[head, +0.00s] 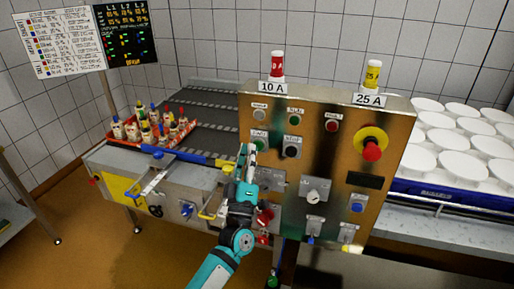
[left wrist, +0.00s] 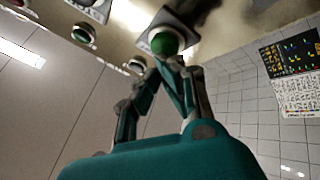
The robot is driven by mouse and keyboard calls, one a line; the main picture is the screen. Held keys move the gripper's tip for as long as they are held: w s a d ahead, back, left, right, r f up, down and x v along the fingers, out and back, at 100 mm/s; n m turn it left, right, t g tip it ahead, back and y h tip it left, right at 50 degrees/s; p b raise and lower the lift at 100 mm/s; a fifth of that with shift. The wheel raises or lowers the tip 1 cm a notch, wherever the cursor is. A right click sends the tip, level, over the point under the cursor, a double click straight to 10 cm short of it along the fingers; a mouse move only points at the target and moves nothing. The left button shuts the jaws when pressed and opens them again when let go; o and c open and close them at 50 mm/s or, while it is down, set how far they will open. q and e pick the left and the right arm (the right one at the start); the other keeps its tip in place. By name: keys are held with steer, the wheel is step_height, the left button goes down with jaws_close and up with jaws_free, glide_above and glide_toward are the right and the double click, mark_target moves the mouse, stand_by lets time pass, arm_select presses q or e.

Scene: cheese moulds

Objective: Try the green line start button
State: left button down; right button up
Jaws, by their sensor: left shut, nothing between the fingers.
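The control panel (head: 335,190) is an upright brassy metal box with several buttons. A green button (head: 259,145) sits at its left edge, below a grey one; its label is too small to read surely. Another green button (head: 295,121) is higher up. My left gripper (head: 247,149) is shut and empty, its tips at the left edge of the panel beside the lower green button. In the left wrist view a green button (left wrist: 163,41) on a dark square plate is just beyond the fingertips (left wrist: 170,62). I cannot tell whether they touch it. My right gripper is out of view.
A red emergency knob (head: 372,151) on a yellow disc, a dark button (head: 291,151) and a red button (head: 332,126) are on the same panel. White moulds (head: 460,165) stand right.

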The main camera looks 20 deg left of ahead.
arm_select(q)
steer(key=shift+w, duration=0.45)
stand_by(0.3)
steer(key=shift+s, duration=0.95)
steer(key=shift+s+p, duration=0.1)
steer(key=shift+p, duration=0.2)
steer(key=s+p, duration=0.1)
steer(key=s, duration=0.3)
steer(key=shift+s+a+p, duration=0.1)
steer(key=shift+s+p, duration=0.3)
